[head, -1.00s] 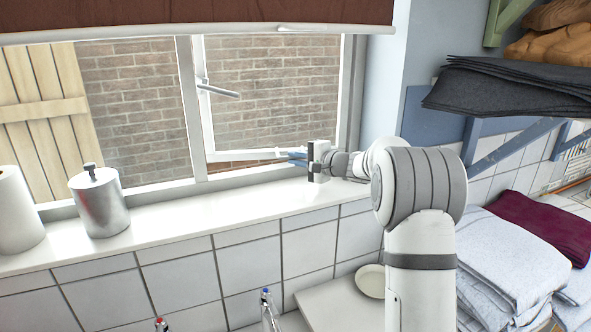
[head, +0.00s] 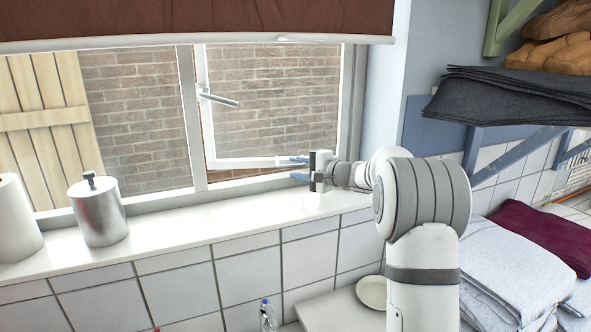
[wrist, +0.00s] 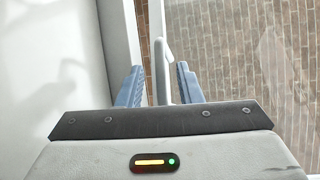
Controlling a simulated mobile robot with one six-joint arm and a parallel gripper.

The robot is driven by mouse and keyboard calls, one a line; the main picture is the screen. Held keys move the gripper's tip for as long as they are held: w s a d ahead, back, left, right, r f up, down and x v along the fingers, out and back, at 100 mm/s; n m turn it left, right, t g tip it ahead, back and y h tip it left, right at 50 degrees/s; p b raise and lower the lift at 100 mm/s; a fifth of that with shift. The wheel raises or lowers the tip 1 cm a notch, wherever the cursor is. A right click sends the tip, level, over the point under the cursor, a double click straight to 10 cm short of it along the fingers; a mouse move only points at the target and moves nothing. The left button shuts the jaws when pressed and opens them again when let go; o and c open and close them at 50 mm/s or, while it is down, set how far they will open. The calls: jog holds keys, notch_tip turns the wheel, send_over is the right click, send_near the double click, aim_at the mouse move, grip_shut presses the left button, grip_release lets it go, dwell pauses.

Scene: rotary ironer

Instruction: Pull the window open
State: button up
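The window's right pane is a white-framed sash (head: 238,163) standing ajar. Brick shows through a gap below its bottom rail. A grey handle (head: 218,99) sticks out from its left stile. My gripper (head: 298,168) is at the lower right of the sash, just above the sill, its blue fingers spread apart. In the wrist view my gripper (wrist: 160,85) has a white strip of the sash (wrist: 160,50) between its fingers. Contact with the right finger cannot be told.
The white sill (head: 190,222) holds a metal canister (head: 98,212) and a white roll (head: 15,218) at the left. A brown blind (head: 190,18) hangs above. Folded laundry (head: 510,265) and a dark cloth shelf stack (head: 515,95) are at the right. The sill's middle is clear.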

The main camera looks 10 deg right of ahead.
jog(key=b+v, duration=0.2)
jog(key=v, duration=0.5)
jog(key=shift+w, duration=0.1)
jog(key=s+a+n+g, duration=0.1)
jog(key=s+a, duration=0.1)
jog(key=s+a+f+g, duration=0.1)
jog(key=s, duration=0.2)
jog(key=s+a+n+g, duration=0.1)
jog(key=s+a, duration=0.1)
jog(key=shift+s+a+f+n+h, duration=0.3)
jog(key=shift+s+a, duration=0.05)
jog(key=shift+s, duration=0.05)
jog(key=s+a+f+n+g+h, duration=0.1)
jog(key=s+a+f+n+g, duration=0.1)
jog(key=s, duration=0.4)
jog(key=s+a+f+n+g+h, duration=0.1)
jog(key=s+a+f+g+h, duration=0.1)
jog(key=s, duration=0.5)
jog(key=s+d+f+n+h, duration=0.2)
jog(key=s+f, duration=0.1)
jog(key=s, duration=0.4)
jog(key=s+d+f+n+g+h, duration=0.1)
jog(key=s+d+f+h, duration=0.1)
jog(key=s, duration=0.5)
jog(key=s+d+f+n+g+h, duration=0.1)
jog(key=s+d+f+n+h, duration=0.1)
jog(key=s, duration=0.5)
jog(key=shift+s+d+f+n+h, duration=0.2)
jog(key=shift+d+f+n+h, duration=0.1)
jog(key=shift+f+h, duration=0.5)
